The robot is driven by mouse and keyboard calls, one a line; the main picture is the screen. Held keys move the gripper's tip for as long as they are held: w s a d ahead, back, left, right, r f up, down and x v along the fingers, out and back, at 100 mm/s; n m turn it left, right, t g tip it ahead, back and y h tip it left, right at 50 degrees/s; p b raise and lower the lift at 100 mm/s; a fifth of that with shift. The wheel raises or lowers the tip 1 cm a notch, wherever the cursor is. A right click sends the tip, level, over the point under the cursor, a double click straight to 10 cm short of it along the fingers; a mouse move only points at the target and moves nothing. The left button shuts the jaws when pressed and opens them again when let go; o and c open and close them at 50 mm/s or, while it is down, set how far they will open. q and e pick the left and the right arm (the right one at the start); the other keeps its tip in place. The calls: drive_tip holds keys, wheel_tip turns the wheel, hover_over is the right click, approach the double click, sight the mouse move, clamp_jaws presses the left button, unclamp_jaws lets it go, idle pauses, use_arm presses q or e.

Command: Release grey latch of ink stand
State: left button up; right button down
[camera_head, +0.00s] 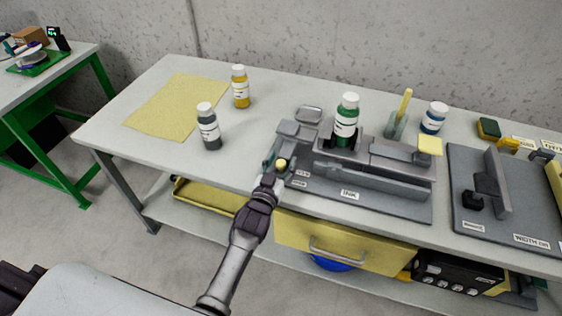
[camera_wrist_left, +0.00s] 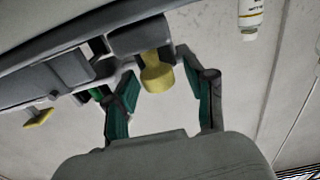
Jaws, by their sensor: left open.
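The grey ink stand (camera_head: 400,203) is on the table with an "INK" label at its front and a green-filled bottle (camera_head: 346,121) upright in it. A grey block (camera_head: 288,130) is at the stand's left end, with a yellow knob (camera_head: 281,164) in front of it. I cannot tell which grey part is the latch. My left gripper (camera_head: 273,169) is at this left end. In the left wrist view my left gripper (camera_wrist_left: 165,98) is open, its teal-padded fingers apart on either side of the yellow knob (camera_wrist_left: 157,72); contact is not clear. My right gripper is out of view.
A dark bottle (camera_head: 208,127) and a yellow bottle (camera_head: 240,87) stand left of the stand, near a yellow mat (camera_head: 175,103). A blue bottle (camera_head: 433,118) and a small holder (camera_head: 396,125) stand behind it. Another grey fixture (camera_head: 530,205) is at right. The front-left tabletop is clear.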

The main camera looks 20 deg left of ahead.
use_arm(q)
drive_tip(key=shift+c, duration=0.2)
clamp_jaws()
drive_tip(key=shift+s+r+p, duration=0.1)
drive_tip(key=shift+s+p, duration=0.55)
drive_tip(key=shift+s, duration=0.2)
drive_tip(key=shift+f, duration=0.2)
drive_tip(key=shift+o, duration=0.2)
unclamp_jaws()
drive_tip(key=shift+s, duration=0.15)
drive_tip(key=s, duration=1.2)
drive_tip(key=shift+a, duration=0.25)
drive_tip(key=shift+r, duration=0.1)
